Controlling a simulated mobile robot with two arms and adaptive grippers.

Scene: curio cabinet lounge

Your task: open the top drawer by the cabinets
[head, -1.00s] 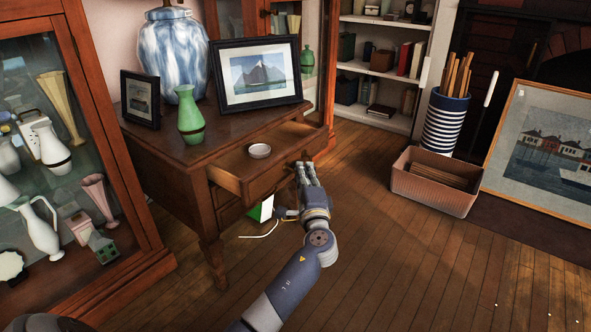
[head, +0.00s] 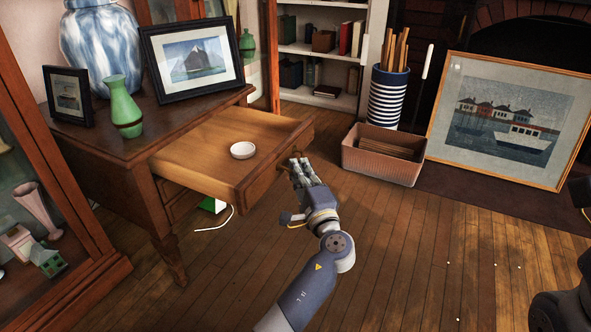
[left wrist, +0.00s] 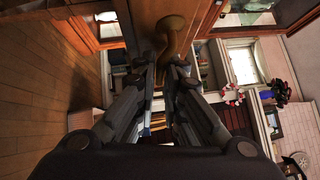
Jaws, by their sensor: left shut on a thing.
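The top drawer (head: 205,160) of the wooden side table is pulled well out. A small white dish (head: 243,150) lies inside it, near the front. My left gripper (head: 297,168) is at the drawer front, shut on its handle. In the left wrist view, the fingers of the left gripper (left wrist: 162,68) are on either side of a brass-coloured handle (left wrist: 176,32). The fingertips partly hide the handle in the head view. The right gripper is not seen; only dark parts of my own body show at the right edge.
A green vase (head: 122,108), a blue-white jar (head: 103,45) and framed pictures stand on the tabletop (head: 170,112). A glass cabinet (head: 75,215) is at left. A ribbed box (head: 383,160) and large painting (head: 510,125) stand at right. The floor (head: 420,260) is mostly clear.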

